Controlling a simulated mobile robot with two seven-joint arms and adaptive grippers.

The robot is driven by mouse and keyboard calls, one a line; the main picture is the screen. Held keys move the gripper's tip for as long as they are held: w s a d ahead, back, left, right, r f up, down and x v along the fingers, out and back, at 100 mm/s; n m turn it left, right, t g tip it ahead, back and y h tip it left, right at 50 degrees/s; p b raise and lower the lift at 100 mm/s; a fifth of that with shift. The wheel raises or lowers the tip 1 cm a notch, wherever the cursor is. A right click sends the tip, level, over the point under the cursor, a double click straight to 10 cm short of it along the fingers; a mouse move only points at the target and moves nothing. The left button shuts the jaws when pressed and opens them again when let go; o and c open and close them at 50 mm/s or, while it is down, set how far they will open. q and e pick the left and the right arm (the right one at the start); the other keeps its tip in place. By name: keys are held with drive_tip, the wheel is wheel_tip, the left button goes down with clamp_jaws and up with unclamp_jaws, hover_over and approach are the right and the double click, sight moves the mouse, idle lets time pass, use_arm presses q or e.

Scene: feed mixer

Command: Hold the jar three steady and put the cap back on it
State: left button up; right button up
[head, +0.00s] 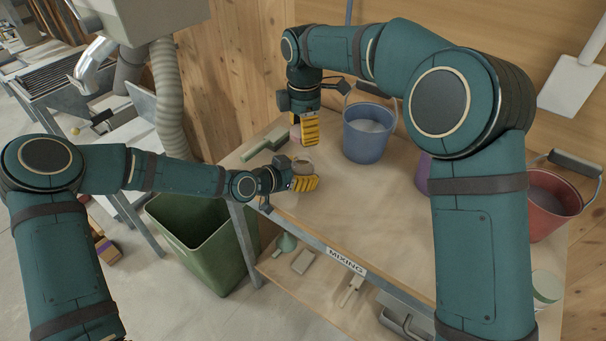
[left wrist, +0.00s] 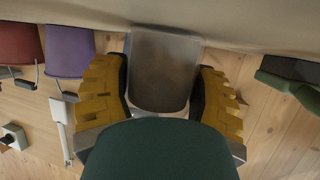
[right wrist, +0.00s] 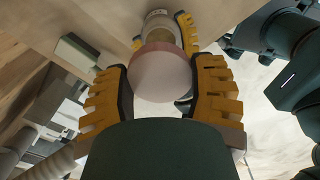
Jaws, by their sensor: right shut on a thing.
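Jar three (head: 302,165) stands on the mixing bench, its open top showing in the head view. My left gripper (head: 305,183) has its yellow fingers on either side of it. In the left wrist view the grey-brown jar (left wrist: 163,70) fills the gap between the fingers; firm contact cannot be told. My right gripper (head: 304,131) is shut on the pinkish cap (head: 295,132), held above the bench, behind the jar in the head view. In the right wrist view the cap (right wrist: 162,75) sits between the fingers and partly covers the jar (right wrist: 161,30).
A blue bucket (head: 368,138) stands right of the grippers, with a purple container (head: 422,172) and a red bucket (head: 548,208) farther right. A green-handled tool (head: 262,146) lies left of the right gripper. A green bin (head: 205,238) stands below. The bench front is clear.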

sight(303, 158)
drive_tip(key=shift+f, duration=2.45)
drive_tip(key=shift+a+f, duration=0.1)
drive_tip(key=shift+f, duration=0.75)
drive_tip(key=shift+f, duration=0.55)
use_arm(q)
clamp_jaws()
use_arm(e)
drive_tip(key=shift+m, duration=1.7)
drive_tip(key=o, duration=0.7)
